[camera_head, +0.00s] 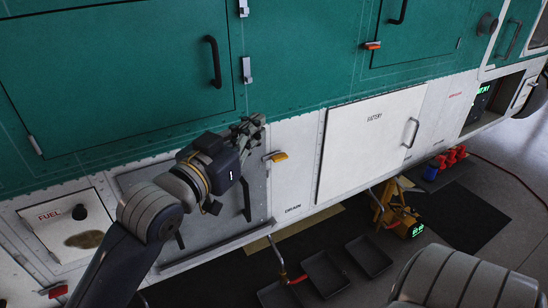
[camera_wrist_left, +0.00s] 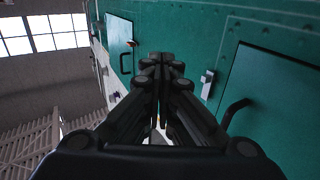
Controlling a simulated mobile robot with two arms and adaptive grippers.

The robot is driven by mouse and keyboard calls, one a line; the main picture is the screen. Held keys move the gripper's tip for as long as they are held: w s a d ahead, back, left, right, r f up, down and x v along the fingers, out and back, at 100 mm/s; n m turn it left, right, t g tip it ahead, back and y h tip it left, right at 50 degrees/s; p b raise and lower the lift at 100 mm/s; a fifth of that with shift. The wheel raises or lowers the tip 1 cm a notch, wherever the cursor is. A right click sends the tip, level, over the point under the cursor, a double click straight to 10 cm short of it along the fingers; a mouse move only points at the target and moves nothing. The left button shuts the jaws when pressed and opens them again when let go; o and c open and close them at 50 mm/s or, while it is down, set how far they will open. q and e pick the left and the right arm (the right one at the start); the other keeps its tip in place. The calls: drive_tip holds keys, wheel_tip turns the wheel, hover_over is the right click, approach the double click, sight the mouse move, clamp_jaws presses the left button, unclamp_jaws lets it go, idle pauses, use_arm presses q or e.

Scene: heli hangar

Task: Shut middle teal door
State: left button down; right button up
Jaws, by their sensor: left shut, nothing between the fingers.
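A large teal door (camera_head: 120,70) with a black handle (camera_head: 213,62) lies at the upper left of the head view and looks flush with the teal side. A second teal door (camera_head: 425,35) is right of it, with another teal panel (camera_head: 515,28) at the far right. I cannot tell which counts as the middle one. My left gripper (camera_head: 252,125) is shut and empty, below and right of the large door's lower corner. In the left wrist view, its fingers (camera_wrist_left: 162,62) point along the teal side, with the near door (camera_wrist_left: 275,105) on the right. My right gripper is out of view.
Metal latches (camera_head: 246,70) stick out right of the large door. Below are a grey panel (camera_head: 255,195), an orange latch (camera_head: 276,157) and a white battery door (camera_head: 365,140). Black trays (camera_head: 325,272) and a yellow device (camera_head: 398,210) are on the floor.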

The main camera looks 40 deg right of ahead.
use_arm(q)
drive_tip(key=s+a+b, duration=0.2)
drive_tip(key=s+b, duration=0.1)
drive_tip(key=s, duration=0.4)
drive_tip(key=w+a+f+n+t+y, duration=0.2)
drive_tip(key=w+a+f+n+y, duration=0.25)
drive_tip(key=a+f, duration=0.75)
drive_tip(key=w+a+f+n+t+y, duration=0.2)
drive_tip(key=w+a+f+n+y, duration=0.25)
drive_tip(key=a+f, duration=0.7)
drive_tip(key=s+a+f+n+g+y, duration=0.2)
drive_tip(key=s+a+f+g+y, duration=0.15)
drive_tip(key=s+a+f, duration=0.8)
drive_tip(key=s+a+f+n+g+y, duration=0.2)
drive_tip(key=s+a+f+y, duration=0.45)
drive_tip(key=a, duration=0.85)
wheel_tip(320, 180, down, 28)
drive_tip(key=s+r+g+h, duration=0.1)
drive_tip(key=s+g+h, duration=0.1)
drive_tip(key=s, duration=0.1)
drive_tip(key=s+a+f, duration=0.2)
drive_tip(key=s+f, duration=1.4)
drive_tip(key=shift+s+a+f+m+g, duration=0.25)
drive_tip(key=shift+s+f+m+g, duration=0.1)
drive_tip(key=shift+f+m, duration=0.05)
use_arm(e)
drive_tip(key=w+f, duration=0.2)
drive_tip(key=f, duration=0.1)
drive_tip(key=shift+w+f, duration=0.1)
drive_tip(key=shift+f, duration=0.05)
